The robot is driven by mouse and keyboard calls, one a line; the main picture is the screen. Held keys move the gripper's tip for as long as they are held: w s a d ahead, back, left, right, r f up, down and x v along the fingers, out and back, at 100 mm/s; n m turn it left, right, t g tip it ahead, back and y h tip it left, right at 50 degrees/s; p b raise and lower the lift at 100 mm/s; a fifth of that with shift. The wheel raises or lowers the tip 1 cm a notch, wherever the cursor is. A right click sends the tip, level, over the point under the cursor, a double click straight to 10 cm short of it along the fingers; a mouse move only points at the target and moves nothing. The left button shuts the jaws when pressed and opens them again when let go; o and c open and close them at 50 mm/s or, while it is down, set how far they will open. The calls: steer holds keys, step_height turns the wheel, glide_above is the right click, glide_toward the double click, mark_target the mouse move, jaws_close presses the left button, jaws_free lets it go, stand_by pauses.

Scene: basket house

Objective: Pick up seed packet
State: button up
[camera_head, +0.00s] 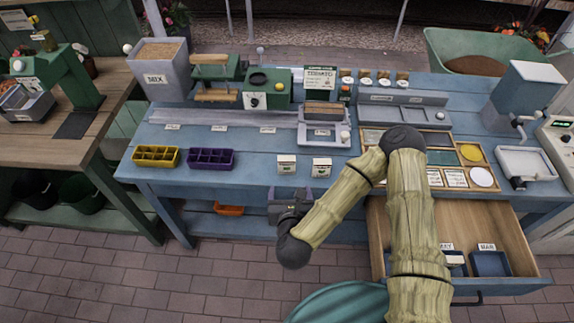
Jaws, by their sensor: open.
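I cannot tell for certain which item is the seed packet. A white card marked TOMATO (320,78) stands upright at the back of the blue bench. Small printed cards or packets (455,178) lie in a wooden-framed tray at the right. Two small white labelled boxes (286,164) (321,167) stand near the bench's front edge. My gripper (287,197) is at the bench's front edge, just below these boxes in the picture. It is open, and nothing shows between its jaws; its fingertips are small and partly hidden by my arm.
An open drawer (521,255) with blue bins (490,263) juts out at the right, partly behind my arm. Yellow (156,156) and purple (210,159) seedling trays sit front left. A green press (268,88) and a grey weighing stand (325,130) stand behind. The bench's left middle is mostly clear.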

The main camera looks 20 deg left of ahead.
steer(key=shift+w, duration=0.1)
steer(key=p, duration=0.1)
glide_toward(287, 162)
steer(key=x, duration=0.5)
steer(key=shift+w+d+f, duration=0.1)
steer(key=shift+w+f, duration=0.2)
steer(key=shift+w, duration=0.05)
steer(key=shift+w+a+p, duration=0.25)
steer(key=shift+w+p, duration=0.15)
steer(key=shift+w, duration=0.15)
steer(key=shift+p+x, duration=0.55)
steer(key=shift+x, duration=1.5)
steer(key=shift+a, duration=0.15)
steer(key=c, duration=1.1)
